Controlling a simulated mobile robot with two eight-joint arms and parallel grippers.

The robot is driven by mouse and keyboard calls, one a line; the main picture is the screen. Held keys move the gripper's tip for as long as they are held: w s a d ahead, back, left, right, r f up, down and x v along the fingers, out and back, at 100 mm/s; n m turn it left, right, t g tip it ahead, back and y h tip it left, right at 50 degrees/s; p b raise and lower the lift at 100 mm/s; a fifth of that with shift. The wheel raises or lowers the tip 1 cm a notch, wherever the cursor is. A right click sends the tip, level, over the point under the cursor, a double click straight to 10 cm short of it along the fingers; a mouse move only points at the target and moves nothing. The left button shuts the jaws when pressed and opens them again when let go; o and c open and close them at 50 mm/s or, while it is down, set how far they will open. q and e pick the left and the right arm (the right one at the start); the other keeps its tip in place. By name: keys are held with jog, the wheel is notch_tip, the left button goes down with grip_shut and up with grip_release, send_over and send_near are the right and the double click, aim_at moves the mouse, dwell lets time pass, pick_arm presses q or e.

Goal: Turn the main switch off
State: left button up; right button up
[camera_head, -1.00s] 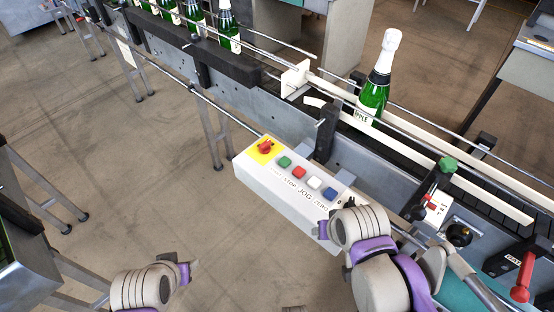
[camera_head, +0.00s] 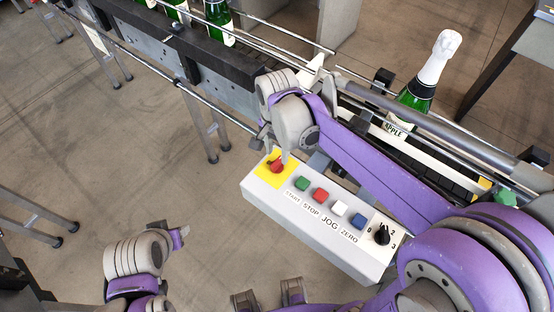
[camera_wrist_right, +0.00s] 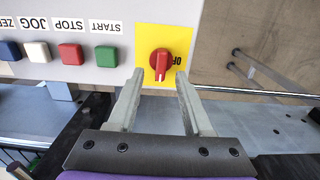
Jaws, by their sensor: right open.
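The main switch is a red rotary knob (camera_head: 277,166) on a yellow plate (camera_head: 263,170) at the left end of the white control box (camera_head: 310,237). In the right wrist view the knob (camera_wrist_right: 161,62) stands upright in the picture, with a partly hidden "OFF" label to its right. My right gripper (camera_head: 275,152) is over the knob in the head view. In the right wrist view its two fingers (camera_wrist_right: 160,82) are apart, with the knob just beyond the tips and nothing held. My left gripper (camera_head: 180,238) is low at the left, away from the box; its jaws are unclear.
Green, red, white and blue buttons (camera_head: 340,208) sit beside the switch, then a black selector (camera_head: 382,235). A conveyor rail (camera_head: 420,122) with a green bottle (camera_head: 418,92) runs behind the box. Open floor (camera_head: 110,150) lies left.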

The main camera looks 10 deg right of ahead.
aim_at(277, 162)
jog(key=shift+w+f, duration=0.1)
jog(key=shift+f, duration=2.2)
jog(key=shift+c, duration=0.2)
grip_shut()
